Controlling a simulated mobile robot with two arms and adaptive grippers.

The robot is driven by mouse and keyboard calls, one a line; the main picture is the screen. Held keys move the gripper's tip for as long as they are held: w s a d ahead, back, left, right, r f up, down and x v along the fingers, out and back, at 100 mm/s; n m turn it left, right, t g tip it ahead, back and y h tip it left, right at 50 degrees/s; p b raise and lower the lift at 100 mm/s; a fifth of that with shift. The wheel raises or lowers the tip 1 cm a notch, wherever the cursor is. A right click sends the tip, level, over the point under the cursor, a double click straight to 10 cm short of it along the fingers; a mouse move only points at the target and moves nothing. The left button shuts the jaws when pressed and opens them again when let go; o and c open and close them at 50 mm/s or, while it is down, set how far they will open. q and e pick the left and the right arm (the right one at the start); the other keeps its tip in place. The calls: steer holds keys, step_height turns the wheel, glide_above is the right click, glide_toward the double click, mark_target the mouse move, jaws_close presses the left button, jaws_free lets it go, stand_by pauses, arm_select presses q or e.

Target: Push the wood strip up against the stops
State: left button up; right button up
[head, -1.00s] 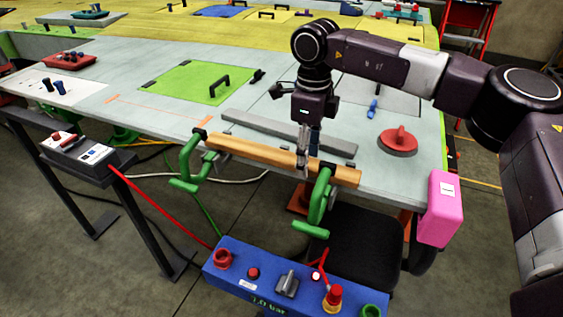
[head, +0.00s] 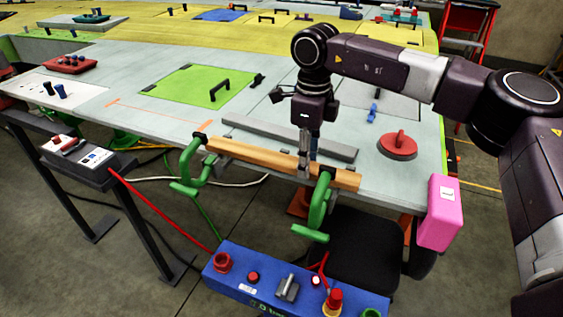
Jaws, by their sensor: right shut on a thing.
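The wood strip (head: 250,155) is a long orange-brown bar lying along the near edge of the grey table. A green clamp (head: 188,168) stands at its left end and another green clamp (head: 318,205) near its right end. My right gripper (head: 304,174) points down at the strip, right of its middle, and is shut on it; its fingertips are small and partly hidden. A grey bar (head: 275,134) lies behind the strip, roughly parallel to it, with a narrow gap of table between. I cannot tell which parts are the stops. My left gripper is not in view.
A red suction-cup handle (head: 398,145) and a small blue item (head: 372,114) lie to the right on the table. A green panel (head: 188,87) with a black handle lies behind left.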

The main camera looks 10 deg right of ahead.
steer(key=shift+w+d+p, duration=0.35)
steer(key=shift+w+d, duration=0.1)
steer(key=shift+w, duration=0.3)
stand_by(0.4)
steer(key=o, duration=0.9)
steer(key=shift+c, duration=0.2)
steer(key=shift+o, duration=0.6)
steer(key=shift+w, duration=0.1)
steer(key=shift+d, duration=0.1)
steer(key=shift+r+p, duration=2.35)
steer(key=shift+r, duration=1.2)
steer(key=shift+f, duration=0.1)
